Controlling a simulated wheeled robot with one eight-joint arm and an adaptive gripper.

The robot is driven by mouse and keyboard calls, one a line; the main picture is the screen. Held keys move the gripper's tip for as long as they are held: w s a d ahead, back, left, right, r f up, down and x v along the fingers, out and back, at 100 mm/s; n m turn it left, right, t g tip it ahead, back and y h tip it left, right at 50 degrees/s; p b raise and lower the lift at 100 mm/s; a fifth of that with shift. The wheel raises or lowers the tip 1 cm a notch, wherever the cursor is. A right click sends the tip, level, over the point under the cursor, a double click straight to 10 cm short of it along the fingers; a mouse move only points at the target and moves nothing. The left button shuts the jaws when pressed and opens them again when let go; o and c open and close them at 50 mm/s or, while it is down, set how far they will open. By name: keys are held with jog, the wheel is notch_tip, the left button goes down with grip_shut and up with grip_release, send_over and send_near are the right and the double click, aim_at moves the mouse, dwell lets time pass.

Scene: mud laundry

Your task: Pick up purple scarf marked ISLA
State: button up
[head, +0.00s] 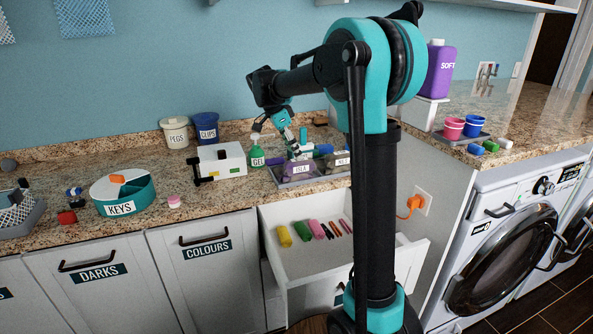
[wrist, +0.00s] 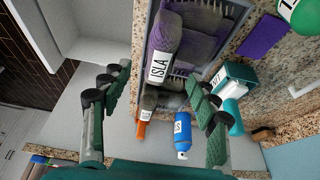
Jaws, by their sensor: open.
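The purple scarf marked ISLA (head: 291,174) lies in a grey tray (head: 313,181) on the counter, behind the open drawer. In the wrist view the scarf (wrist: 173,38) is a rolled bundle with a white ISLA label, at top centre. My gripper (head: 279,142) is above the back of the tray. In the wrist view its fingers (wrist: 158,88) are spread wide and empty, with the scarf beyond them. A grey rolled item (wrist: 165,98) with a partly readable label lies beside the scarf, between the fingers in the picture.
A blue bottle (wrist: 183,127) and a teal labelled box (wrist: 232,76) are near the right finger. A green GEL bottle (head: 257,156) and a white box (head: 221,160) stand left of the tray. An open drawer (head: 304,262) holding several coloured items juts out below.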

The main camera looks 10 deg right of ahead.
aim_at(299, 162)
jog(key=shift+x, duration=2.95)
jog(key=shift+c, duration=0.2)
jog(key=c, duration=1.3)
jog(key=shift+r, duration=0.15)
